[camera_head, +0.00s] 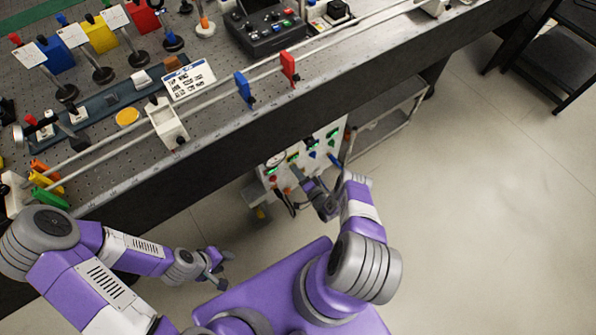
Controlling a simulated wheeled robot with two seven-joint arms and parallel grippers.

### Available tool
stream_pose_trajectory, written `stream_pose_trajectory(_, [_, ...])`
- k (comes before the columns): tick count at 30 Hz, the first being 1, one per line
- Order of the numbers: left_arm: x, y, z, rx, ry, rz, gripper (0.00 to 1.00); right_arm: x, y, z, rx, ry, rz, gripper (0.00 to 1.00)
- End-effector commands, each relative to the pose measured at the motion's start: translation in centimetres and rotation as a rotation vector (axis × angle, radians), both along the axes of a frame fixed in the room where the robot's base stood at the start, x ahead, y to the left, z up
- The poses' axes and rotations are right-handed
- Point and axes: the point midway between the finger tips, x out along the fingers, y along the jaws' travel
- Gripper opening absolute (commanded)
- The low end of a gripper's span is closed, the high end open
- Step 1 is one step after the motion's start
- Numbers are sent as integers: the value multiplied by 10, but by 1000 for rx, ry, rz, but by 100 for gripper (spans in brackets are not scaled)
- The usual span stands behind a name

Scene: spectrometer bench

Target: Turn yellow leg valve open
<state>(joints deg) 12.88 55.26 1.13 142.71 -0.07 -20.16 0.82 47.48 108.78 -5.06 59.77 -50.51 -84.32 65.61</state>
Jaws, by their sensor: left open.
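A white valve panel (325,146) with small coloured fittings stands low under the bench's front edge. Green, blue and red parts show on it. A yellowish part (260,212) shows at its lower left; I cannot tell whether it is the yellow leg valve, and no other yellow valve is clear. My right gripper (322,200) is at the lower front of the panel, partly hidden by its own arm. I cannot tell whether it touches a valve or how its fingers stand. My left gripper (226,270) is open and empty over the floor, left of the panel and apart from it.
The optical bench (220,105) crosses the view, with a long rail carrying a blue clip (243,86) and a red clip (288,69). Dark cables (291,205) hang by the panel. A grey cart (385,112) stands right of it.

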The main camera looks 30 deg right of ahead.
Motion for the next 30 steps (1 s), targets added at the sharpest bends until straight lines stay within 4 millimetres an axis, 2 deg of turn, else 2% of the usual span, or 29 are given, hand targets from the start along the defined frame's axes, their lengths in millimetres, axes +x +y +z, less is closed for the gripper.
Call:
stream_pose_trajectory(3, [0, 0, 0, 0, 0, 0, 43, 1, -1, 1, -3, -4, -2, 58])
stream_pose_trajectory(12, [0, 0, 1, 0, 0, 0, 43, -1, -3, 3, -3, -7, -4, 58])
stream_pose_trajectory(14, [0, 0, 4, 0, 0, 0, 43, -7, -3, 3, -3, -6, -5, 58])
stream_pose_trajectory(24, [0, 0, 17, 0, 0, 0, 43, -61, -7, 3, -2, -4, -5, 58])
stream_pose_trajectory(30, [0, 0, 18, 0, 0, 0, 43, -74, -8, 2, -3, -6, -5, 58])
